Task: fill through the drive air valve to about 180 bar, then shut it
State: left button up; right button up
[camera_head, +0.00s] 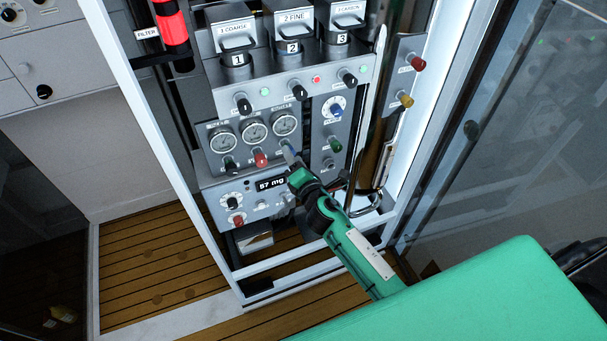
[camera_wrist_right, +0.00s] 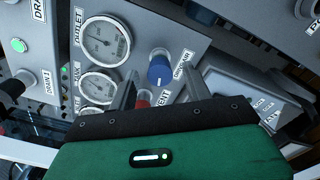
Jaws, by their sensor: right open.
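My right gripper (camera_head: 291,157) reaches the instrument panel from the lower right. Its jaws are open and empty. In the right wrist view, a blue knob (camera_wrist_right: 160,68) stands just beyond and between the two fingertips; I cannot tell whether they touch it. Above the knobs is a row of three round gauges, the rightmost gauge (camera_head: 284,123) nearest the gripper. Their needle readings are too small to read. My left gripper is out of view.
A red knob (camera_head: 260,158) and a dark green knob (camera_head: 230,164) sit left of the gripper. A display (camera_head: 271,184) reads "57 mg" below. Another green knob (camera_head: 335,144) and a blue-tipped dial (camera_head: 336,109) are to the right. White frame posts flank the panel.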

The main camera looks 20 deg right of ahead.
jog(key=s+b, duration=0.3)
jog(key=s, duration=1)
jog(key=shift+d, duration=0.2)
jog(key=shift+s, duration=0.1)
dwell(0.8)
